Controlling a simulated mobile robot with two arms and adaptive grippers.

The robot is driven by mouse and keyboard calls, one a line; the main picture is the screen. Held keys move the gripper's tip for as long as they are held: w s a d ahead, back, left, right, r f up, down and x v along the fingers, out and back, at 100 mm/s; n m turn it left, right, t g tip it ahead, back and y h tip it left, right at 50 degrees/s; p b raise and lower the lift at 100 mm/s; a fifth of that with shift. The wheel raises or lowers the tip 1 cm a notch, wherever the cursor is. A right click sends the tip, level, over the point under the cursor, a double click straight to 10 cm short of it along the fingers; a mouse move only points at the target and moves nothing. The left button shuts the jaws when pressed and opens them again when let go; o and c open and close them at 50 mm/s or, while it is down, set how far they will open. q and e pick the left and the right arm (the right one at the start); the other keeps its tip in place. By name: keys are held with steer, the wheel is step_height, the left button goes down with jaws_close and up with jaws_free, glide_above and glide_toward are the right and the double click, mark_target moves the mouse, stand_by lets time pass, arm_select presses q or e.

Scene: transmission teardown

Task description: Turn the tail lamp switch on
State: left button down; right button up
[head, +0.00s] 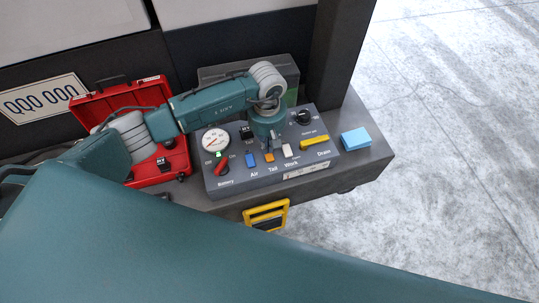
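A grey control panel (235,189) stands on the dark ledge. Its row of small switches shows a blue one over the label Air, the orange tail lamp switch (269,157) over the label Tail, and a white one over the label Work. My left gripper (268,147) points down from above, its tip just behind the orange switch. The fingers are small and dark, so I cannot tell whether they touch the switch or how far apart they are. The switch's exact position is also too small to read. My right gripper is not in view.
The panel also carries a round gauge (215,140), a red battery switch (222,165), a yellow drain handle (315,142) and a black knob (304,117). An open red case (112,97) lies left, partly behind my arm. A light blue block (355,139) sits right.

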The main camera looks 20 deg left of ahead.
arm_select(q)
steer(key=shift+f, duration=0.2)
steer(key=shift+r, duration=0.1)
steer(key=shift+r+p, duration=1.8)
steer(key=shift+r, duration=1.7)
